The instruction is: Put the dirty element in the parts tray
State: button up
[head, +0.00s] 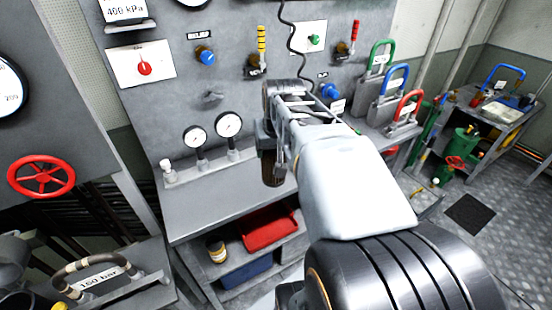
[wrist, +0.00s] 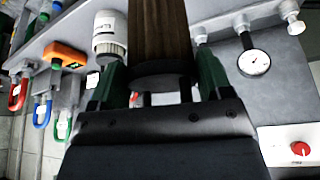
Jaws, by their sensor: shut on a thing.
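My gripper (head: 272,145) is shut on a dark brown, ribbed cylinder, the dirty element (head: 273,174), in front of the grey panel and above the bench. In the wrist view the element (wrist: 159,38) stands between the two green fingers of my gripper (wrist: 163,75). In the head view its upper part is hidden by the gripper. A red tray (head: 268,229) and a blue tray (head: 246,270) lie on the shelves under the bench; I cannot tell which is the parts tray.
The grey bench (head: 215,196) has gauges (head: 229,124) at its back. A can (head: 216,250) stands left of the red tray. The wrist view shows a white cylinder (wrist: 109,36) and an orange device (wrist: 65,54) near the element. Coloured padlocks (head: 395,80) stand at right.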

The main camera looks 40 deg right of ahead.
jog(key=w+d+f+p, duration=0.1)
jog(key=w+d+f, duration=0.1)
jog(key=w+f, duration=0.4)
jog(key=w+d+f+p, duration=0.1)
jog(key=w+d+f, duration=0.2)
jog(key=w+f, duration=0.3)
jog(key=shift+w+d+f+p, duration=0.2)
jog(key=shift+w+d+p, duration=0.05)
jog(key=shift+p, duration=0.1)
jog(key=shift+f, duration=0.15)
jog(key=o, duration=1.4)
jog(key=shift+c, duration=0.2)
